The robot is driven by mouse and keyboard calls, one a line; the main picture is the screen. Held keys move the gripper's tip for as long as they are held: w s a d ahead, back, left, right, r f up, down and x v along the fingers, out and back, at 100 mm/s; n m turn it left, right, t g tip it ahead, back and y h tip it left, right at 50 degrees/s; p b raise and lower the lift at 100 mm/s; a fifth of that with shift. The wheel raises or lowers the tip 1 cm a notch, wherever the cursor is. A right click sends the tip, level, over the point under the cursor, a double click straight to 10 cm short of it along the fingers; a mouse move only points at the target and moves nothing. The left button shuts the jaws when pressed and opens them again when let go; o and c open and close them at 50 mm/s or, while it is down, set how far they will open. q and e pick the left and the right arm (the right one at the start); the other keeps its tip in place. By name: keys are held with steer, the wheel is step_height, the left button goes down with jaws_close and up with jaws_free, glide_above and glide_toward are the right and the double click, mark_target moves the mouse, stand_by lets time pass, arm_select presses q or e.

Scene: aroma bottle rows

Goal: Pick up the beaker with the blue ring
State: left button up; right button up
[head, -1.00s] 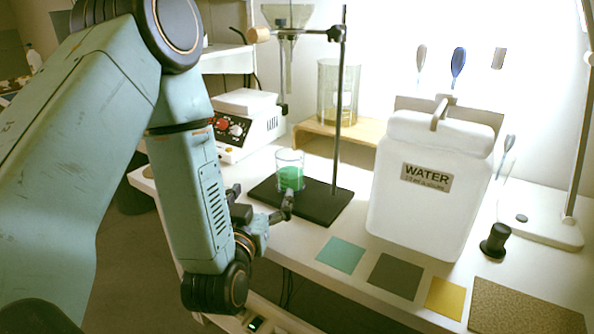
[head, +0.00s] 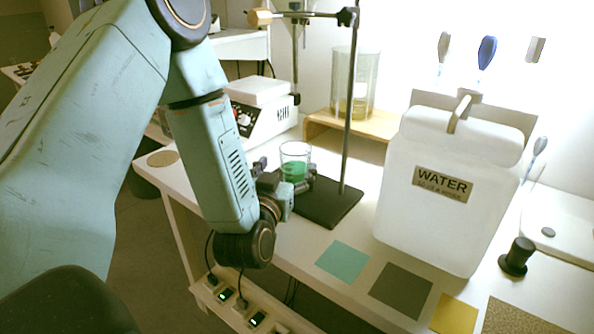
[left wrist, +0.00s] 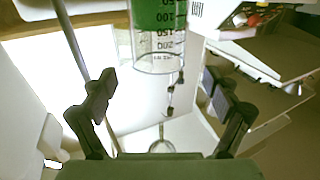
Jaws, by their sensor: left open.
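A clear glass beaker with green liquid (head: 295,170) stands upright on the black base of a retort stand (head: 335,205). I cannot make out a blue ring on it. My left gripper (head: 286,177) is open, close in front of the beaker at about its lower part and covering some of it. In the left wrist view the beaker (left wrist: 158,45) shows upside down, with printed volume marks, beyond and between the open fingers (left wrist: 158,90). The fingers look empty. A larger beaker with yellowish liquid (head: 354,85) stands on a wooden shelf behind. My right gripper is not in view.
The stand's thin rod (head: 349,110) rises just right of the beaker. A white hotplate device (head: 262,110) is behind left, a large white water container (head: 440,190) to the right. Flat coloured squares, including a teal one (head: 342,262), lie along the front of the white table.

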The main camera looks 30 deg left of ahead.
mark_target(299, 145)
arm_select(q)
steer(key=b+x, duration=0.1)
steer(key=x, duration=0.6)
steer(key=shift+c, duration=0.2)
steer(key=c, duration=1.4)
steer(key=shift+r, duration=0.1)
